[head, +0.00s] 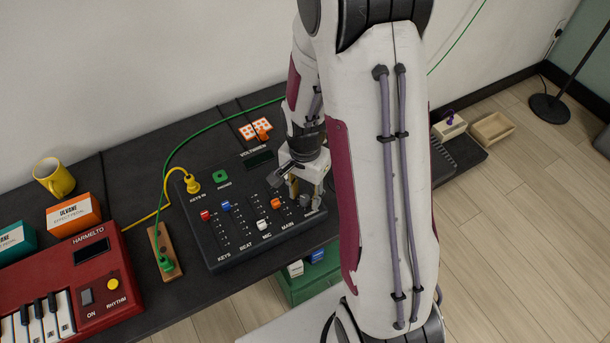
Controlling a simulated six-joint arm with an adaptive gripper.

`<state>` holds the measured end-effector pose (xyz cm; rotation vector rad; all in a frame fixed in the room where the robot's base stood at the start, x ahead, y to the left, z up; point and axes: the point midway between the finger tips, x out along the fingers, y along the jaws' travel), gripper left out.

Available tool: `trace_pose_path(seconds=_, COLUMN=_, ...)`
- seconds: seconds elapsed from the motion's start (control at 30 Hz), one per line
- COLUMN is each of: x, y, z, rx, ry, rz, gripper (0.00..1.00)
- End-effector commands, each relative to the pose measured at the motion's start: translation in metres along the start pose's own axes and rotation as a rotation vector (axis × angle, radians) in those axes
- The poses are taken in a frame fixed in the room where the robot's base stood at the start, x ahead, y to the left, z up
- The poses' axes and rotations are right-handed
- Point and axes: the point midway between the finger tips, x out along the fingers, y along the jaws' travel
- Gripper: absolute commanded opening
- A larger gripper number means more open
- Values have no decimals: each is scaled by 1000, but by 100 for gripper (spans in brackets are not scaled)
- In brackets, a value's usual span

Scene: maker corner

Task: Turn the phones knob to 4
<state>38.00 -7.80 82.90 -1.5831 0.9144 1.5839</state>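The black mixer (240,252) lies on the dark table, with its faders labelled KEYS, BEAT, MIC and MAIN. My gripper (305,203) points down over the mixer's right end, just right of the orange MAIN fader (275,203). A small dark shape shows between and below its fingers, with a partly covered label beneath. The phones knob seems to be there, but its pointer and scale cannot be read. I cannot tell whether the fingers touch it or how wide they are apart. A green PHONES socket (220,177) is at the mixer's upper left.
A yellow plug (192,185) with its cable and a green cable (192,138) run left of the mixer. A red keyboard (95,268), an orange box (74,215) and a yellow mug (54,177) stand further left. My arm covers the table to the right.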

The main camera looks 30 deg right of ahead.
Motion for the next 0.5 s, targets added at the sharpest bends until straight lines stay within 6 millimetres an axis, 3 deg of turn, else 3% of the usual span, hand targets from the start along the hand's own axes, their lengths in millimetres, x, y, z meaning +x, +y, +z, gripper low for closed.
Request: trace_pose_path(seconds=0.5, x=-44, y=-1, z=-1, rx=0, ry=3, rz=-3, gripper=35)
